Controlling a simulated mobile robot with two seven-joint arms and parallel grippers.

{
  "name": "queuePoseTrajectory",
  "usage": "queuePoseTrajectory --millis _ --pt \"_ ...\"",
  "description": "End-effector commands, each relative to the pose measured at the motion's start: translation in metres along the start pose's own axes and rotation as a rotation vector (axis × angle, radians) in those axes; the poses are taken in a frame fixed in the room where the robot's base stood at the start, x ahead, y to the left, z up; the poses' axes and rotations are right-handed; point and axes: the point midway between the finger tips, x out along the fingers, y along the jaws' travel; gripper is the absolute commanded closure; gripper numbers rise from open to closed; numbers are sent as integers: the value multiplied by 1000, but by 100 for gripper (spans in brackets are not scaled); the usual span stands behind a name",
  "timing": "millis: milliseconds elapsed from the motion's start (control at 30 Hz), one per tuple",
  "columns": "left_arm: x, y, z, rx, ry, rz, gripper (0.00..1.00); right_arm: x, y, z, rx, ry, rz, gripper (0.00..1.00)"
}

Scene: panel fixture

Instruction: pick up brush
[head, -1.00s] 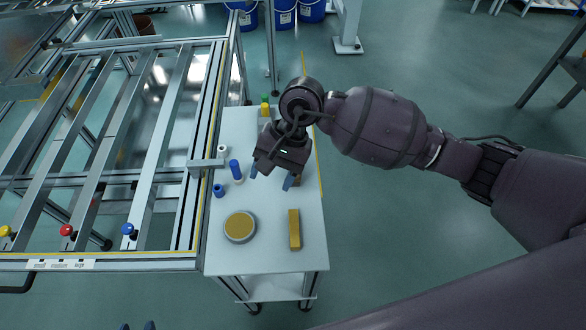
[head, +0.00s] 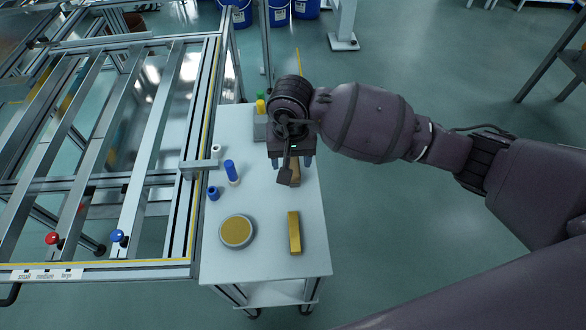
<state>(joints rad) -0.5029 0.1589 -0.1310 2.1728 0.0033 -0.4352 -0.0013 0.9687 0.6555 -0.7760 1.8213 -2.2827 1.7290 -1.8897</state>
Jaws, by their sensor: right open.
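A brown wooden piece, probably the brush (head: 296,172), lies on the white cart top (head: 262,262). It shows only partly, below my right gripper, and the rest is hidden. My right gripper (head: 291,163) is open and points down over it, its blue fingertips apart on either side of it in the picture. I cannot tell whether they touch it. My left gripper is out of view.
A round tin with a yellow top (head: 237,231) and a gold bar (head: 294,233) lie nearer the cart's front. A metal frame (head: 187,215) borders the cart's left side.

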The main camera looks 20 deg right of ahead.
Motion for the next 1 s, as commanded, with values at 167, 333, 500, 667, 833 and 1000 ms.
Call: queuePoseTrajectory --millis 167,333,500,667,833,1000 --pt "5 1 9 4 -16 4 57 32 6 3 2 -14 2 40" --pt "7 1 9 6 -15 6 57 46 5 2 1 -8 1 40" --pt "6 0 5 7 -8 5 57 46 6 1 1 -3 1 40" --pt "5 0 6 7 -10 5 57 45 6 1 1 -2 1 47" --pt "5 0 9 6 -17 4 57 45 6 1 1 -3 1 73" --pt "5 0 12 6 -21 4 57 45 6 1 1 -3 1 94"
